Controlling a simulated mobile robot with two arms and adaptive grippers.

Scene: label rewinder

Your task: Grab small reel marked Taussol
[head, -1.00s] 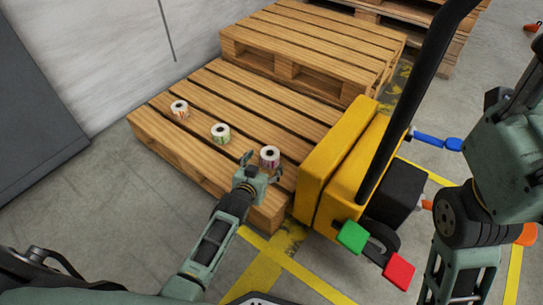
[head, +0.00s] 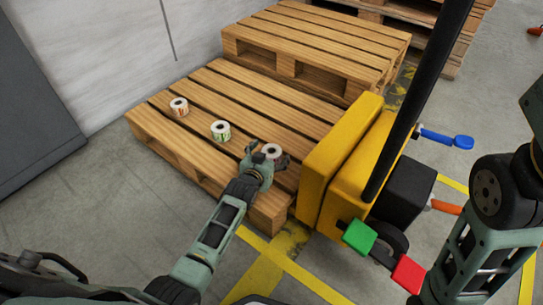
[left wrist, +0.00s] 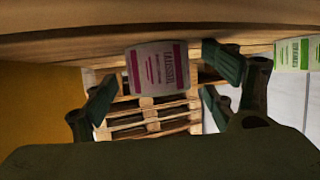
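Three small white reels stand in a row on the near wooden pallet (head: 190,160). The nearest reel (head: 272,151) has a magenta label, which shows in the left wrist view (left wrist: 158,68); its lettering is sideways and too small to read surely. My left gripper (head: 266,158) is open, with its fingers on either side of this reel and small gaps left. The middle reel (head: 220,130) has a green label and shows partly in the left wrist view (left wrist: 295,54). The far reel (head: 179,107) has a reddish label. My right gripper is out of view.
A yellow pallet jack (head: 340,165) with a black handle stands close to the right of the near pallet. A higher pallet stack (head: 315,50) is behind. A grey wall (head: 120,60) is at the left. Grey floor with yellow tape is in front.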

